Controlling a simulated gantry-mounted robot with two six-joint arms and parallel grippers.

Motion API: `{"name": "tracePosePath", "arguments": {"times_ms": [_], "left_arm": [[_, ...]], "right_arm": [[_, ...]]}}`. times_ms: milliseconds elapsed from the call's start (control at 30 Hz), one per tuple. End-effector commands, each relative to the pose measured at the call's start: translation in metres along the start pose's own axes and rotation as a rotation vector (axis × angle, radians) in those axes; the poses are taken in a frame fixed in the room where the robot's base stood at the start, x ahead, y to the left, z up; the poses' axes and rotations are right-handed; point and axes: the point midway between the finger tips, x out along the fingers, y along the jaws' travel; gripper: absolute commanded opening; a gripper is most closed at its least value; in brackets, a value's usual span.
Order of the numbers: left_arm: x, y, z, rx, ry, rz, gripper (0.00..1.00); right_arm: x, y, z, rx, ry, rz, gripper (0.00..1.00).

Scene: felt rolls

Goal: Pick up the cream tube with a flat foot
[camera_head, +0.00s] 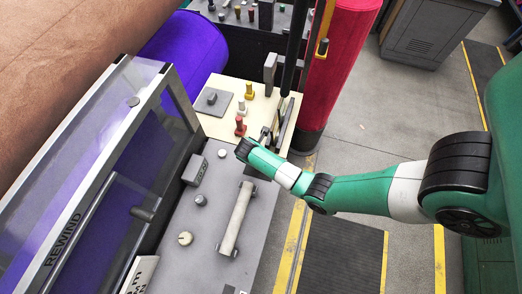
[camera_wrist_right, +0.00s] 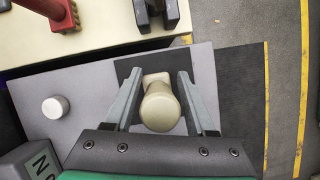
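The cream tube (camera_wrist_right: 160,107) stands on a grey panel in the right wrist view, seen nearly end-on from above, with its pale flat foot (camera_wrist_right: 156,78) showing at the far side. My right gripper (camera_wrist_right: 160,72) is open, with one finger on each side of the tube and a visible gap to each. In the head view my right gripper (camera_head: 243,150) is low over the grey panel's far end, and the cream tube is hidden there by the gripper and arm. My left gripper is not in view.
A red peg (camera_head: 240,128), a white peg (camera_head: 242,107) and a yellow peg (camera_head: 249,91) stand on the cream panel (camera_head: 215,122). A pale round knob (camera_wrist_right: 55,107) and a grey box (camera_wrist_right: 32,160) are left of the gripper. A bar handle (camera_head: 237,218) lies nearer.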

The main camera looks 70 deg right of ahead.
Motion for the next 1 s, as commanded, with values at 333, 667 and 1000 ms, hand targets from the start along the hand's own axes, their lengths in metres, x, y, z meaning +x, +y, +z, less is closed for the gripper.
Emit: {"name": "tracePosePath", "arguments": {"times_ms": [333, 667, 1000], "left_arm": [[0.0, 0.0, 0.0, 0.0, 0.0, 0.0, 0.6], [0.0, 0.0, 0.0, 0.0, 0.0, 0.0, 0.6], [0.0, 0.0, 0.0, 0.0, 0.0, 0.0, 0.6]], "right_arm": [[-0.0002, -0.0001, 0.0, 0.0, 0.0, 0.0, 0.0], [-0.0002, -0.0001, 0.0, 0.0, 0.0, 0.0, 0.0], [-0.0002, -0.0001, 0.0, 0.0, 0.0, 0.0, 0.0]]}}
